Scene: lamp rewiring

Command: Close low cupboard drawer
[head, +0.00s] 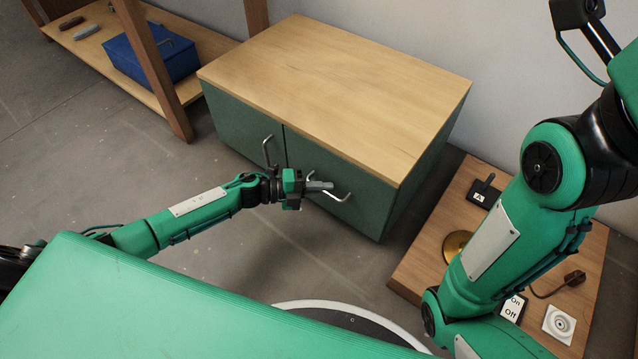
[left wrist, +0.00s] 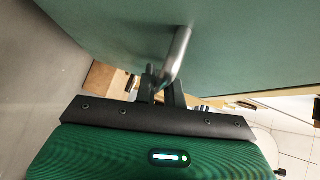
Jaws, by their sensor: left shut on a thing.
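The low cupboard (head: 330,85) has a pale wood top and a green front split into a left panel (head: 235,125) and a right panel (head: 365,205). Each panel has a bent metal handle, and both panels look about flush with the body. My left gripper (head: 320,186) is at the right panel's handle (head: 343,198) and shut on it. The left wrist view shows the handle (left wrist: 178,55) running down from the green panel to between the dark fingers (left wrist: 160,92). The other handle (head: 266,150) is free. My right gripper is out of view.
A wooden shelf unit (head: 100,55) with a blue toolbox (head: 150,52) stands at the back left. A low wooden board (head: 425,260) with a brass disc, a socket (head: 559,323) and an On/Off card lies right of the cupboard. Grey floor in front is clear.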

